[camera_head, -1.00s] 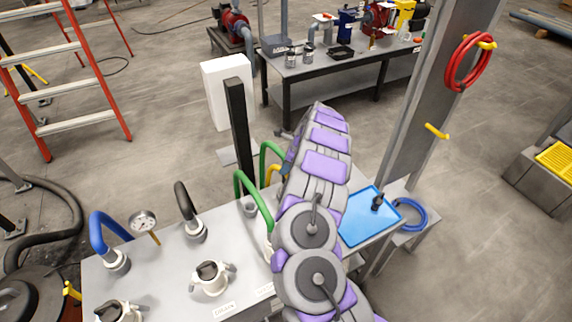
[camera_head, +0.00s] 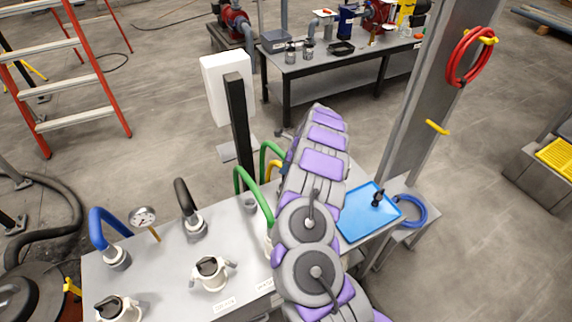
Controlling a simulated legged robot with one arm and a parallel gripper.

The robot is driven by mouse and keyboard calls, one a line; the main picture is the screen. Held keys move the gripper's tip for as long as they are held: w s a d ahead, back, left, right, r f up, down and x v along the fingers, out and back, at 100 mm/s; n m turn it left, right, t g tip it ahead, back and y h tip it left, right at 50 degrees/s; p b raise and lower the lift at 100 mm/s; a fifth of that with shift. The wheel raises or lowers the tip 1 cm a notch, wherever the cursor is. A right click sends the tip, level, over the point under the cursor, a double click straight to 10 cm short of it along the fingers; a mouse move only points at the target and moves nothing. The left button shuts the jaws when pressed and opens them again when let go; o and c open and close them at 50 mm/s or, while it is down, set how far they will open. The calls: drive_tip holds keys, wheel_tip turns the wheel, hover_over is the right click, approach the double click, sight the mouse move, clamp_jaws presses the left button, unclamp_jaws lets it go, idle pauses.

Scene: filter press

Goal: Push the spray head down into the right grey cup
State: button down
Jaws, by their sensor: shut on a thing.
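My purple and grey arm reaches from the bottom edge up across the right part of the metal bench (camera_head: 165,262). Its far end and my gripper are hidden behind the arm links. A small grey cup (camera_head: 249,204) stands on the bench just left of my arm, beside a green hose (camera_head: 247,183). I cannot tell whether this is the right grey cup. Other grey fittings on the bench hold a black hose (camera_head: 184,200) and a blue hose (camera_head: 97,228). I cannot make out the spray head for certain, nor whether it touches a cup.
A blue tray (camera_head: 356,222) with a small black part (camera_head: 378,198) lies right of my arm, near a coiled blue hose (camera_head: 411,211). A dark post (camera_head: 240,125) and white box (camera_head: 226,84) stand behind the bench. A grey column (camera_head: 432,110) rises at right. White valves (camera_head: 211,274) sit in front.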

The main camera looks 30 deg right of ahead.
drive_tip(key=shift+f, duration=0.3)
drive_tip(key=c, duration=0.7)
unclamp_jaws()
drive_tip(key=shift+r, duration=0.1)
drive_tip(key=p+v, duration=0.2)
drive_tip(key=v, duration=1.5)
drive_tip(key=shift+d+p, duration=0.1)
drive_tip(key=shift+p, duration=0.3)
